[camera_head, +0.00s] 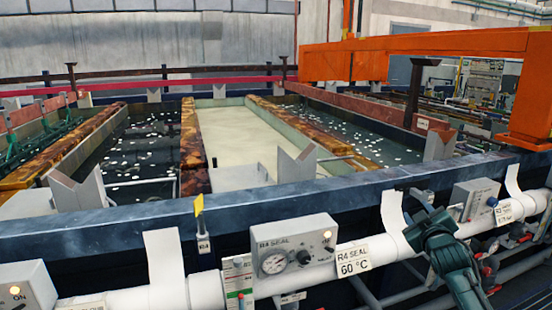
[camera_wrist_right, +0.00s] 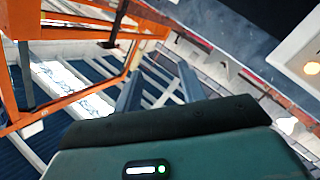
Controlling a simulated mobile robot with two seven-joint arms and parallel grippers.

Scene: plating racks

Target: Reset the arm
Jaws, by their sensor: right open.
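My right arm is dark green and comes up from the lower right in the head view, in front of the white pipe. Its gripper (camera_head: 421,200) is small there, near the dark blue tank edge. In the right wrist view the two grey fingers of my right gripper (camera_wrist_right: 160,72) stand apart with nothing between them. My left gripper is in neither view.
A white pipe (camera_head: 205,291) runs across the front, bearing an R4 SEAL control box (camera_head: 295,250) with a dial and a 60 °C label (camera_head: 353,262). Behind the dark blue rim (camera_head: 130,222) lie liquid tanks (camera_head: 140,160). An orange frame (camera_head: 420,43) stands at the right.

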